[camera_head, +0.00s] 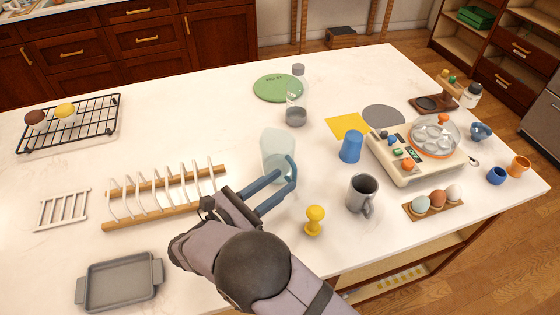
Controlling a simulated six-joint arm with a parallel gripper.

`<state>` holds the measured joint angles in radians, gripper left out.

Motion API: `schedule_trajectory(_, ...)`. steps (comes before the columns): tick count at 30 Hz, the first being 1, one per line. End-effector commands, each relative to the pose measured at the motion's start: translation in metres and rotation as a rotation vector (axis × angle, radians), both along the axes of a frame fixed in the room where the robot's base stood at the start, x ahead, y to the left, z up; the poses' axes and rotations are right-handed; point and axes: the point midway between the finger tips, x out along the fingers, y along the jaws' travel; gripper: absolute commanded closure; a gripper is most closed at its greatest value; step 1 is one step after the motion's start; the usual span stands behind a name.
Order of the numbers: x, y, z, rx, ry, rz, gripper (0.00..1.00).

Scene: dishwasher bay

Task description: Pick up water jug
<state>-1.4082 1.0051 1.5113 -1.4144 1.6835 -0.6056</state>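A translucent pale jug (275,142) stands upright on the white counter near the middle of the view. My gripper (285,167) reaches in from below, with its two blue fingers spread apart at the jug's lower right side. The fingers overlap the lower part of the jug in the picture. I cannot tell whether they touch it, and no handle can be made out.
A clear grey-capped bottle (297,97) stands behind the jug. A wooden dish rack (150,220) is left of my gripper. A yellow knobbed object (315,220), a grey mug (360,193) and a blue cup (351,146) are to the right.

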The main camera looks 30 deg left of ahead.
Motion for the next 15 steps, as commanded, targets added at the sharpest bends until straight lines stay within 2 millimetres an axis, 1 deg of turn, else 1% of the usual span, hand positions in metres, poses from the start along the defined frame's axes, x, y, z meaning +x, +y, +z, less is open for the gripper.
schedule_trajectory(7, 0.007, -0.004, 0.002, -0.001, 0.000, -0.002, 0.68)
schedule_trajectory(15, 0.036, -0.019, 0.003, -0.002, 0.001, -0.002, 0.68)
